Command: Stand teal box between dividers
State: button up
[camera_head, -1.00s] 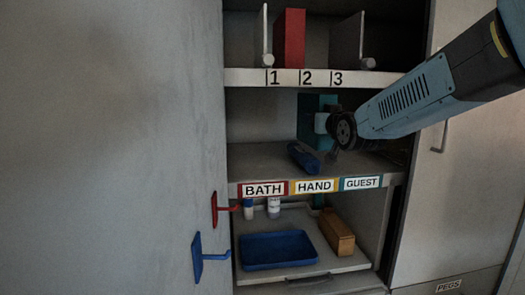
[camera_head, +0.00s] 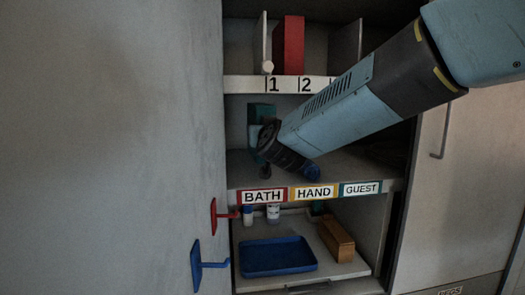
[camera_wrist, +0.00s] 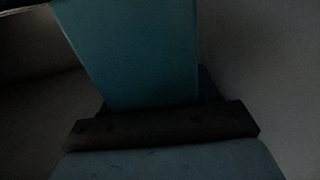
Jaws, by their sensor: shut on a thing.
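The teal box (camera_head: 263,111) is on the middle level of the cabinet, at its left side, partly hidden by my gripper. My gripper (camera_head: 256,135) is shut on it. In the wrist view the teal box (camera_wrist: 130,50) rises upright from the dark gripper bar, filling the middle. I cannot tell whether its bottom touches the shelf. On the upper shelf stand a left divider (camera_head: 261,40) and a right divider (camera_head: 347,45), thin upright grey panels. A red box (camera_head: 290,45) stands between them, nearer the left one. Labels 1 and 2 show below; label 3 is hidden by my arm.
The upper shelf's front edge (camera_head: 245,84) lies above my gripper. Below are a blue tray (camera_head: 278,257), a wooden block (camera_head: 336,240) and small bottles. Red and blue hooks stick out left of the opening.

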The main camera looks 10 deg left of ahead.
jog(key=shift+f, duration=1.6)
jog(key=shift+a+f, duration=0.15)
jog(key=shift+f, duration=0.95)
jog(key=shift+f, duration=0.2)
jog(key=o, duration=1.3)
jog(key=v, duration=1.4)
jog(key=shift+a+r, duration=0.15)
jog(key=shift+r, duration=0.2)
